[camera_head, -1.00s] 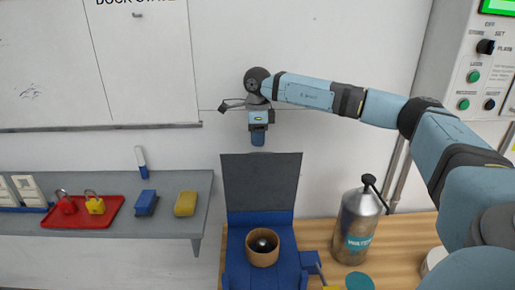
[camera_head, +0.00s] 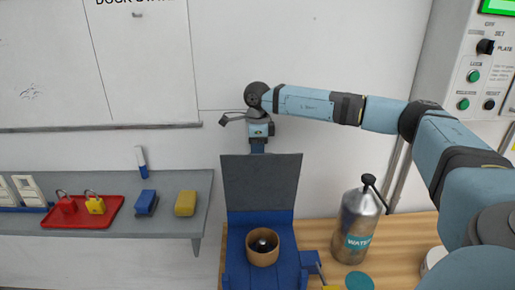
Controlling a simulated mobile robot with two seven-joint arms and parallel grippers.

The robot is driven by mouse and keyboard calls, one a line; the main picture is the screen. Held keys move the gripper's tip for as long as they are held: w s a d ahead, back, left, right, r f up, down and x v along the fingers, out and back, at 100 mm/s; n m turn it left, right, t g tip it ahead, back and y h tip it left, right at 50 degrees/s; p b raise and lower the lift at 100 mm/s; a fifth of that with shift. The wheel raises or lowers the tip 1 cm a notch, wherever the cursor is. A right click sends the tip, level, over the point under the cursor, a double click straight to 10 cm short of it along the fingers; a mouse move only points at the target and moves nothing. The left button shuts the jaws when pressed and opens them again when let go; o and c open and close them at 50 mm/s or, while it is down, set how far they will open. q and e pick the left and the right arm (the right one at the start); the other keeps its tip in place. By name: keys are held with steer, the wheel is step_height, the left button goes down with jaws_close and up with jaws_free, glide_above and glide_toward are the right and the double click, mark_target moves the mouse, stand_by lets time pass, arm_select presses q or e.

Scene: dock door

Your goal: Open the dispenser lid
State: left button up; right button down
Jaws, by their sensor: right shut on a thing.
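The blue dispenser (camera_head: 236,270) sits on the wooden bench with its dark grey lid (camera_head: 262,183) standing upright at its back. A brown roll (camera_head: 262,257) with a dark core lies inside it. My right gripper (camera_head: 257,149) points down at the middle of the lid's top edge, shut on the lid. Its fingertips are hidden at or behind that edge. My left gripper is not in view.
A metal water bottle (camera_head: 353,233) stands right of the dispenser. A grey shelf (camera_head: 105,183) at left holds a red tray (camera_head: 72,219) with padlocks, a blue block (camera_head: 146,202) and a yellow block (camera_head: 186,203). A control panel (camera_head: 480,70) is at upper right.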

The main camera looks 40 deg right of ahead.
steer(key=shift+t+h, duration=0.4)
steer(key=s+a, duration=0.2)
steer(key=s+a+f+b, duration=0.1)
steer(key=s+a, duration=0.1)
steer(key=s, duration=0.1)
steer(key=shift+s+a+f, duration=0.15)
steer(key=shift+a+f, duration=0.05)
steer(key=shift+s+a, duration=0.1)
steer(key=c, duration=1.5)
jaws_free()
steer(key=shift+r, duration=0.25)
steer(key=shift+s+a+r, duration=0.1)
steer(key=shift+r, duration=2.15)
steer(key=shift+s+a+r, duration=0.15)
steer(key=shift+r, duration=2.05)
steer(key=shift+s+a+r, duration=0.1)
steer(key=shift+r, duration=2.15)
